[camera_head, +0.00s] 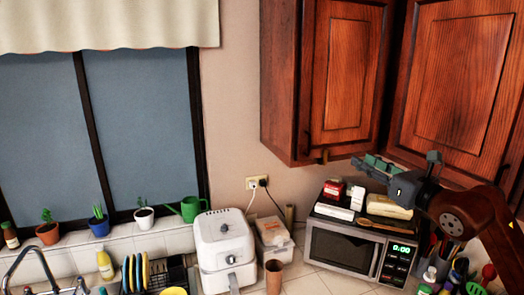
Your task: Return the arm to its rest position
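My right arm (475,215) comes in from the right edge, dark reddish brown with a grey wrist. My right gripper (366,166) points to the left, in front of the lower edge of the wall cabinets and above the microwave. It is seen from the side, and I cannot tell whether its fingers are open or shut. I see no object held in it. My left arm and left gripper are not in view.
Wooden wall cabinets (340,75) hang close behind the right gripper. Below it is a microwave (343,248) with boxes and a wooden spoon on top. A white air fryer (224,250) stands left, utensils (455,275) lower right.

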